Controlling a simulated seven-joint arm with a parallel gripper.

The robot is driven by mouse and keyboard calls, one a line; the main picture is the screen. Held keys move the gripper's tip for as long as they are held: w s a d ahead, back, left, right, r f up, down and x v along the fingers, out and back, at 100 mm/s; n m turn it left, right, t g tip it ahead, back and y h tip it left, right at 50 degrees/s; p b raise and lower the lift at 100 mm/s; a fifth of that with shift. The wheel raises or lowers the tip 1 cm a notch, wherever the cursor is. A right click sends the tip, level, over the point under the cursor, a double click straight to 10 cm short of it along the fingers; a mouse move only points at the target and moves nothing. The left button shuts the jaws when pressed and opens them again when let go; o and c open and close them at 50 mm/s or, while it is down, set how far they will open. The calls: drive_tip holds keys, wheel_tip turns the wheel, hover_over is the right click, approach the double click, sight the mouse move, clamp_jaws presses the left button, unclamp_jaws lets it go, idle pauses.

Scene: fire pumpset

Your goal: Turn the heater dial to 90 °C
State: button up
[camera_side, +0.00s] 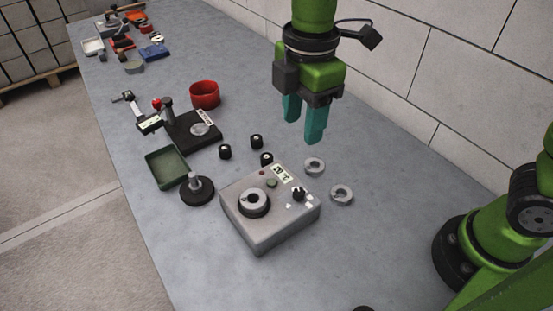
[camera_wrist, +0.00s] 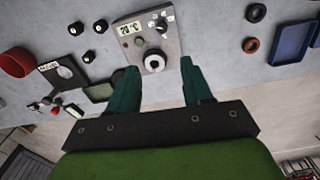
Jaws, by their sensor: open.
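The heater is a grey box (camera_side: 262,232) on the table; it also shows in the wrist view (camera_wrist: 166,45). Its small black dial (camera_side: 299,194) sits on the right of its top, with white marks around it. The dial also shows in the wrist view (camera_wrist: 161,27), but its pointer is too small to read. The display (camera_wrist: 131,28) appears to read 20 °C. A black ring with a pale round centre (camera_side: 254,201) is on the same top face. My gripper (camera_side: 302,131) is open and empty, above and behind the heater, touching nothing.
A black round stand (camera_side: 197,191), a green tray (camera_side: 166,167) and a red bowl (camera_side: 204,95) are to the left. Table front right is mostly clear.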

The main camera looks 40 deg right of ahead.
sight(299, 191)
drive_tip(key=shift+n, duration=0.5)
wheel_tip(299, 191, down, 17)
drive_tip(key=shift+s+d+r, duration=0.1)
drive_tip(key=shift+s+d, duration=0.05)
drive_tip(key=shift+c, duration=0.5)
clamp_jaws()
